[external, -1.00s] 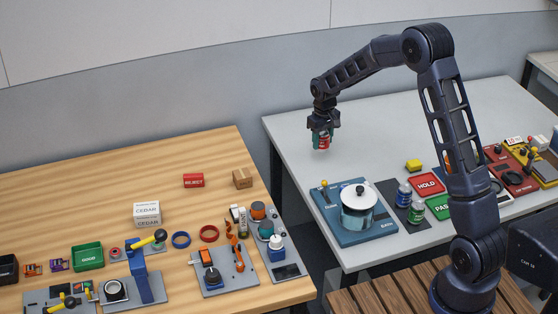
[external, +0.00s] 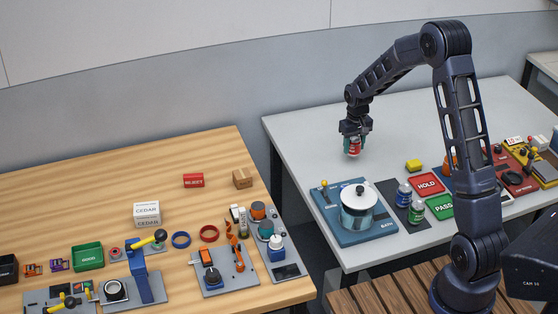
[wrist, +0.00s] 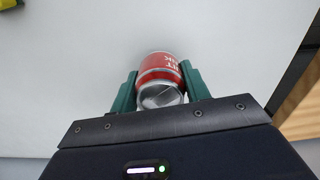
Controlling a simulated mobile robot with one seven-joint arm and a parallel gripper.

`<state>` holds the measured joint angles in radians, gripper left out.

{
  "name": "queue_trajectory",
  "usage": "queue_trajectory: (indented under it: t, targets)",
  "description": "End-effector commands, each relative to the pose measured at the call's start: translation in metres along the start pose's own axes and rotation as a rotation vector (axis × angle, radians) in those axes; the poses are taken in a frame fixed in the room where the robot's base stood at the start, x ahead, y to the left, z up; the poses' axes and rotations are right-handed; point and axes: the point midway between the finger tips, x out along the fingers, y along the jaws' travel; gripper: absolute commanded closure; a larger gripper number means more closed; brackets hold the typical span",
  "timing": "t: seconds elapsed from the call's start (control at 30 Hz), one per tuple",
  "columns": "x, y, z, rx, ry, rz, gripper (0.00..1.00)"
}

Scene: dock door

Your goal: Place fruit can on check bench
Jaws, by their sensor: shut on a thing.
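My gripper (external: 353,147) is shut on a red can (external: 353,151) with a silver end and white lettering, probably the fruit can. In the wrist view the can (wrist: 161,70) sits between my two green fingers, its silver end toward the camera. The can is over the back left part of the pale grey bench (external: 310,140), and I cannot tell if it touches the top. A wooden bench (external: 90,205) stands to the left. No readable sign shows which one is the check bench.
On the grey bench, a lidded pot (external: 358,212) on a blue station, two small jars, a red HOLD plate (external: 428,184), a green PASS plate (external: 440,207) and a yellow block (external: 414,166) stand nearer the front. The back is clear. A gap separates the benches.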

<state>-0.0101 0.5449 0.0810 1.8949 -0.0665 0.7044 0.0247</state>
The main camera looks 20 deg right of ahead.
Motion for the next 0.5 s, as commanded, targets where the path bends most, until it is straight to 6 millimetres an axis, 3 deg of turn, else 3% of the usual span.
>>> queue_trajectory:
  t: [0.03, 0.2, 0.5]
  targets:
    - [-0.005, -0.021, -0.010, -0.040, 0.004, 0.000, 0.80]
    - [-0.022, -0.087, -0.036, -0.173, 0.003, 0.001, 0.80]
    - [-0.055, -0.213, -0.062, -0.405, 0.002, 0.001, 0.80]
